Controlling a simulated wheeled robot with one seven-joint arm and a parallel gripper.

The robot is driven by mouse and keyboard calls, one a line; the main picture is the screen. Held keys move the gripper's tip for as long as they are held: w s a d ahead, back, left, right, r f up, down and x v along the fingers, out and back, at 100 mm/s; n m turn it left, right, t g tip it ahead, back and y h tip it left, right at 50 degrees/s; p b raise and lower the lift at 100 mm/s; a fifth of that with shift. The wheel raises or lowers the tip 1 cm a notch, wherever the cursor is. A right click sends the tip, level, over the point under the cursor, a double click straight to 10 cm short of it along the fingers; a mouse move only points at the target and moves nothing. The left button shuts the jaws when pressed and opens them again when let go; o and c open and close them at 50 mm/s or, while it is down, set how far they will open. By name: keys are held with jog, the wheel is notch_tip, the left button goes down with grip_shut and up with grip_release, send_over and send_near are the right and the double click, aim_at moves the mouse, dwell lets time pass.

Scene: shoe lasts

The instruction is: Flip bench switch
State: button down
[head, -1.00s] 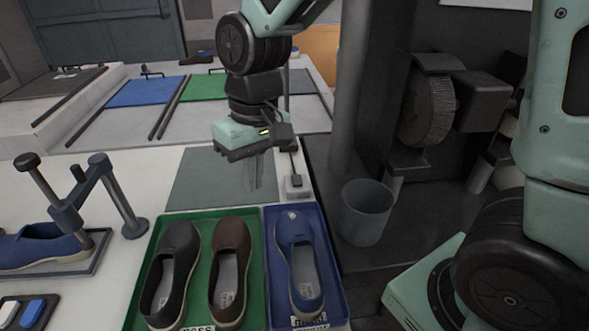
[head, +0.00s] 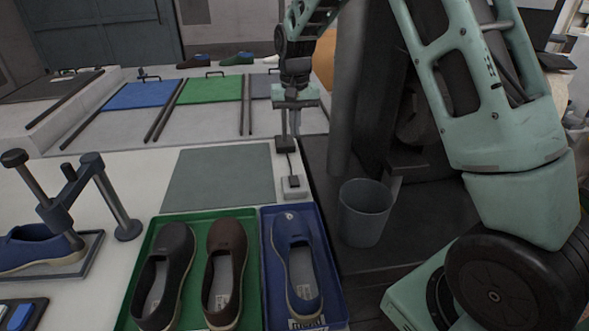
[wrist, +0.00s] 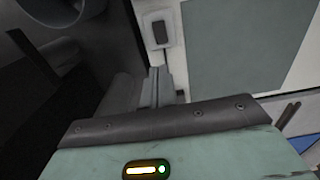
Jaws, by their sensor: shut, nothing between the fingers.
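The bench switch is a small pale box (head: 294,187) with a dark rocker on top, at the right edge of the white bench, just behind the blue tray. In the wrist view the switch (wrist: 160,32) is near the top centre. A cable runs back from it to a dark block (head: 285,144) on the bench edge. My gripper (head: 290,131) is shut and empty, farther back than the switch and by the dark block. Its fingers also show in the wrist view (wrist: 160,72), apart from the switch in the picture. Whether they touch the block I cannot tell.
A grey mat (head: 220,178) lies clear left of the switch. A green tray (head: 245,217) and a blue tray (head: 330,270) hold shoes in front. A grey bin (head: 366,215) stands right of the bench. A clamp stand (head: 128,228) is at left.

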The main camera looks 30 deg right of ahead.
aim_at(295, 178)
notch_tip(295, 178, down, 13)
jog(key=p, duration=0.3)
jog(key=shift+r, duration=0.1)
jog(key=shift+f+p, duration=0.35)
jog(key=shift+f, duration=0.25)
jog(key=shift+f, duration=0.15)
jog(key=shift+s, duration=0.1)
jog(key=shift+s+a, duration=0.35)
jog(key=shift+s, duration=0.3)
jog(key=shift+r, duration=0.3)
